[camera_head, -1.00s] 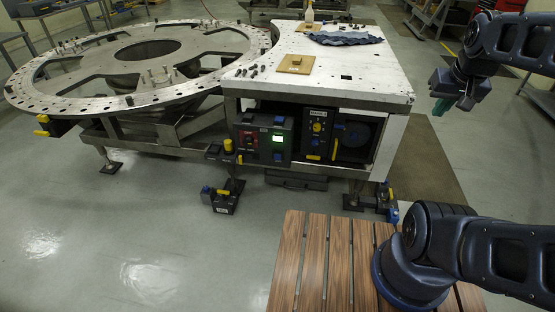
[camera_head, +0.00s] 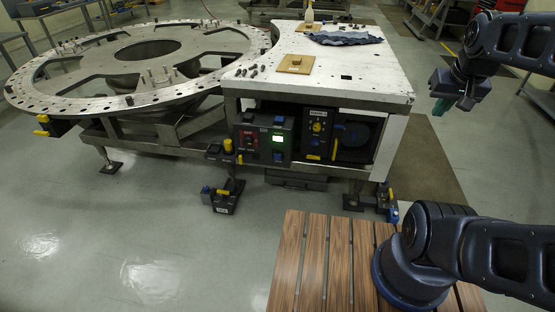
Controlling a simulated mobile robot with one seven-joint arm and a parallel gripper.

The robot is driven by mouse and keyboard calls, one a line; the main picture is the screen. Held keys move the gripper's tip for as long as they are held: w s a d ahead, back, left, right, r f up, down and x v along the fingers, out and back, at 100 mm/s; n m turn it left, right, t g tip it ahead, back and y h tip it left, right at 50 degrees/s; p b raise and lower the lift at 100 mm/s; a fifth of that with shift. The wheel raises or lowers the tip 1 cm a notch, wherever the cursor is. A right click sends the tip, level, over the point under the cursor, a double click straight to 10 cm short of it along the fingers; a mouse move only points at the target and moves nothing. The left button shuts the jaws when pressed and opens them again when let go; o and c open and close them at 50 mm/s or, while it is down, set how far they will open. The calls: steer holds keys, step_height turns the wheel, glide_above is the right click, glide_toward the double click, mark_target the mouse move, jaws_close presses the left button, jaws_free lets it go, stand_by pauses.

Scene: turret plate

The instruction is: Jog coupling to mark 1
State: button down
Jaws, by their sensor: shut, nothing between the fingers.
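The large round turret plate (camera_head: 60,98), a pale ring with many holes and spokes, stands at the left on a metal frame. Small fittings sit on its rim, but I cannot tell which is the coupling or read any mark. A control box (camera_head: 264,138) with a small lit green screen, a red part and blue buttons is under the workbench, right of the plate. A second panel (camera_head: 318,133) with yellow and blue controls is beside it. My gripper (camera_head: 453,105) hangs at the upper right, right of the bench, shut and empty, touching nothing.
A dark floor unit (camera_head: 221,201) with yellow and blue parts stands before the frame. Open floor lies in front at the left.

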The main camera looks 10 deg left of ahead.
stand_by(0.8)
steer(key=w+a+f+n+g+h, duration=0.1)
steer(key=w+a+f, duration=0.15)
steer(key=w, duration=0.75)
steer(key=w+a+f+n+g+h, duration=0.1)
steer(key=w+a, duration=0.2)
steer(key=w, duration=0.7)
steer(key=w+a+f+n+h, duration=0.2)
steer(key=w+a+f+h, duration=0.1)
steer(key=w+a+f, duration=1.15)
steer(key=w+a+f+n+t+h, duration=0.1)
steer(key=w+a+f+n, duration=0.1)
steer(key=a+f, duration=0.75)
steer(key=w+a+f+n+t+h, duration=0.1)
steer(key=w+a+f+n+t, duration=0.15)
steer(key=a+f, duration=0.7)
steer(key=s+a+f+n+t, duration=0.1)
steer(key=s+a+f, duration=0.1)
steer(key=f, duration=0.7)
steer(key=s+a+f+n+t, duration=0.1)
steer(key=a+f, duration=0.4)
steer(key=f, duration=0.3)
steer(key=s+a+f+n+t, duration=0.1)
steer(key=s+a+f+n, duration=0.1)
steer(key=f, duration=0.7)
steer(key=shift+s+a+f+y, duration=0.3)
steer(key=shift+a, duration=0.6)
